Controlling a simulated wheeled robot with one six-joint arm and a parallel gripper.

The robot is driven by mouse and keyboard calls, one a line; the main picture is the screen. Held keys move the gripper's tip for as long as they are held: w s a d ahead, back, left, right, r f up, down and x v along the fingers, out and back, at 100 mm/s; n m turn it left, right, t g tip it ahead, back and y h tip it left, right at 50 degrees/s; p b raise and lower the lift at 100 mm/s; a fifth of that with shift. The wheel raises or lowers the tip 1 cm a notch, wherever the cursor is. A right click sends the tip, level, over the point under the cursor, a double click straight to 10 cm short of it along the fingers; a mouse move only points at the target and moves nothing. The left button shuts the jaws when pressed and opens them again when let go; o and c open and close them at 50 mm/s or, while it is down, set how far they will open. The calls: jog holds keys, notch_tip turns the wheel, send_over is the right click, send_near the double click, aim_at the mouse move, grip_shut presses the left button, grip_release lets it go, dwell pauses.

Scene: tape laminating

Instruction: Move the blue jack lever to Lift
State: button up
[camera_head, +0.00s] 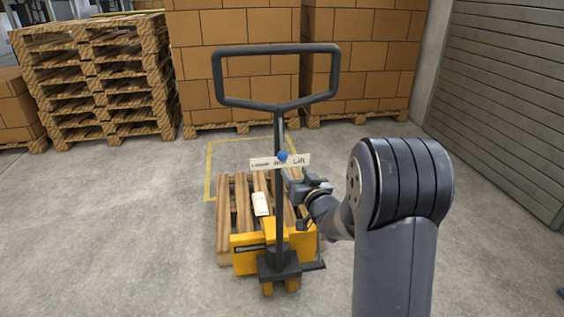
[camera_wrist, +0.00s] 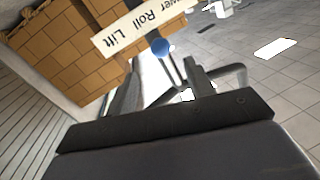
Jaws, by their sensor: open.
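The blue lever knob (camera_head: 282,156) sits at the middle word, Roll, of the white label plate (camera_head: 260,163) on the jack's dark handle post (camera_head: 279,210). Lift is printed at the plate's right end. My gripper (camera_head: 290,180) is just below and right of the knob, with its tips partly hard to make out. In the wrist view the blue knob (camera_wrist: 160,47) shows beyond my open gripper (camera_wrist: 163,68), roughly between the fingertips. The label plate (camera_wrist: 112,44) passes behind it, and Lift is at its left. I cannot tell whether a finger touches the knob.
The yellow jack (camera_head: 248,252) stands with its forks at a wooden pallet (camera_head: 226,215) bearing a small white object (camera_head: 261,204). The looped handle (camera_head: 222,85) rises above the plate. Stacked pallets and cartons (camera_head: 235,80) stand behind.

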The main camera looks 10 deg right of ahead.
aim_at(285, 159)
jog(key=w, duration=0.3)
jog(key=w+a, duration=0.1)
jog(key=w, duration=0.3)
jog(key=w+a, duration=0.1)
jog(key=w, duration=0.2)
jog(key=shift+w, duration=0.15)
grip_shut()
dwell(0.4)
